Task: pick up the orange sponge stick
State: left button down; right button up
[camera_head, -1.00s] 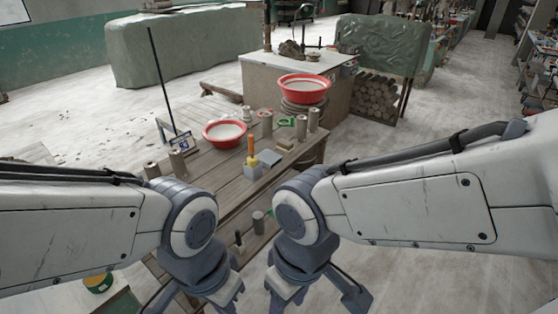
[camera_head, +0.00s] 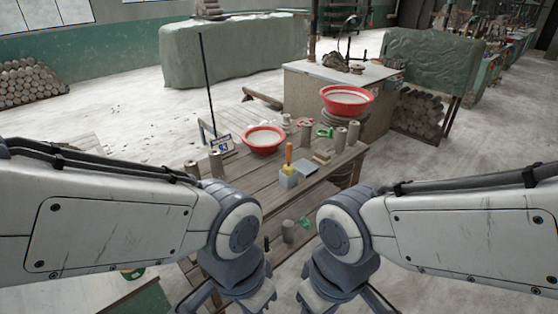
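The orange sponge stick (camera_head: 289,154) stands upright at a small grey block (camera_head: 287,181) on the wooden table (camera_head: 245,190). Whether it sits in the block or behind it is hard to tell. My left gripper (camera_head: 228,306) and my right gripper (camera_head: 345,306) are at the bottom edge of the view, nearer to me than the stick and well apart from it. Their fingers look spread, with the tips cut off by the frame. I see nothing held in either.
A red basin (camera_head: 264,148) stands left of the stick. Another red basin (camera_head: 347,104) is farther back. Grey cylinders (camera_head: 353,133) stand behind right, and one cylinder (camera_head: 288,231) is near my arms. A thin dark pole (camera_head: 207,85) rises at the left.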

aim_at(288, 169)
jog(key=z, duration=0.5)
jog(key=k, duration=0.6)
jog(key=z, duration=0.8)
jog(key=i, duration=2.75)
jog(key=u, duration=1.5)
jog(key=i, duration=0.8)
jog(key=u, duration=1.15)
jog(key=i, duration=0.25)
jog(key=u, duration=0.1)
